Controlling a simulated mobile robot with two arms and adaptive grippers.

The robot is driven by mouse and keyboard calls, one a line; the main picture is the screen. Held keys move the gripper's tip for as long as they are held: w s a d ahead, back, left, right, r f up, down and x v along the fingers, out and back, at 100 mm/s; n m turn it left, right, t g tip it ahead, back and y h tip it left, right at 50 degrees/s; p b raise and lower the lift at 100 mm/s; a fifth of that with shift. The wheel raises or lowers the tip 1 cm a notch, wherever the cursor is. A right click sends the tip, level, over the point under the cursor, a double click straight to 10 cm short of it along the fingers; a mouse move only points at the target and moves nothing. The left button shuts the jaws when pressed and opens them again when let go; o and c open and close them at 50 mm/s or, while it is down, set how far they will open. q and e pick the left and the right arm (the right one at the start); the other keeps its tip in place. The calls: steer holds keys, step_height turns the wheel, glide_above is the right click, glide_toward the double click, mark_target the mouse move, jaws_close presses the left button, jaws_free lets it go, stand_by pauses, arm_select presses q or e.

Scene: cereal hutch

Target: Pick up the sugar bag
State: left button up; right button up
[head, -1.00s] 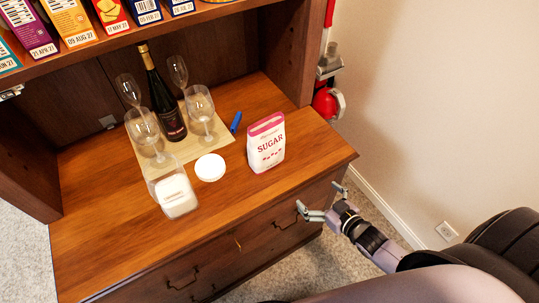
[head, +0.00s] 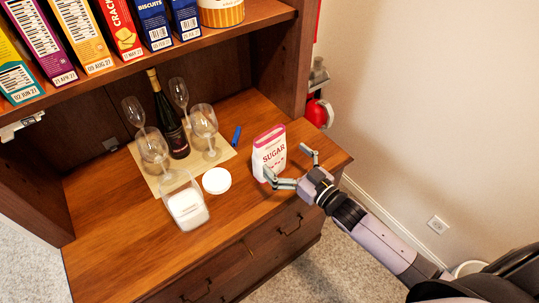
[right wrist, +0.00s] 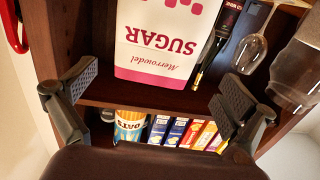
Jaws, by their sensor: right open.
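The sugar bag (head: 269,152), white with a pink top and red lettering, stands upright on the wooden counter near its right front. My right gripper (head: 290,166) is open just in front of the bag, its fingers spread toward the bag's two sides. In the right wrist view the bag (right wrist: 165,45) appears upside down, ahead of and between the open fingers (right wrist: 158,95); I see no contact. My left gripper is not in view.
Left of the bag are a white round lid (head: 216,181) and a clear jar of white contents (head: 187,208). Behind stand a dark bottle (head: 171,125) and several wine glasses on a mat (head: 152,182). A blue object (head: 236,136) lies near.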

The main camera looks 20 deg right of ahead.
mark_target(272, 145)
steer(key=x, duration=0.2)
steer(key=p+x, duration=0.1)
steer(key=x, duration=0.4)
steer(key=shift+w+d+f, duration=0.25)
steer(key=shift+s, duration=0.1)
steer(key=shift+c, duration=0.7)
steer(key=c, duration=1.6)
steer(key=shift+r, duration=0.2)
steer(key=shift+c, duration=0.3)
